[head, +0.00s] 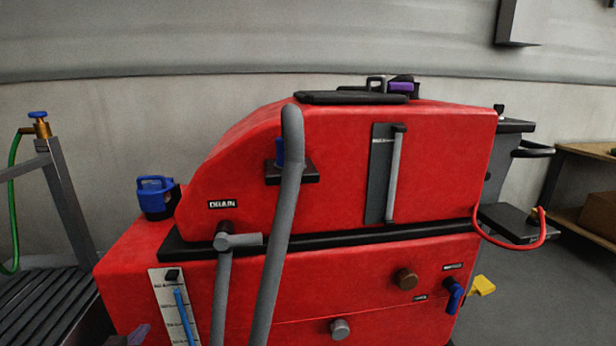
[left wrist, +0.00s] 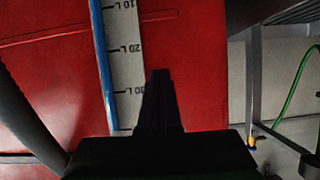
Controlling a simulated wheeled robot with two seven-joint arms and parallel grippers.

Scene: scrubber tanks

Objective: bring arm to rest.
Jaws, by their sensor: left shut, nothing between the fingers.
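My left gripper (head: 132,337) shows only as a small dark shape at the bottom edge of the head view, in front of the lower left of the red scrubber (head: 340,170). In the left wrist view its fingers (left wrist: 160,95) are together, with nothing between them. They are beside the level gauge (left wrist: 124,55), which has a blue column and litre marks. The gauge also shows at the lower left of the machine in the head view (head: 174,305). I cannot tell whether the fingers touch the red wall. My right gripper is in neither view.
A grey hose (head: 280,220) runs down the machine's front. A rack with a brass tap (head: 41,126) and green hose stands left. A red cable (head: 515,243) loops at the right, near a wooden shelf (head: 580,155).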

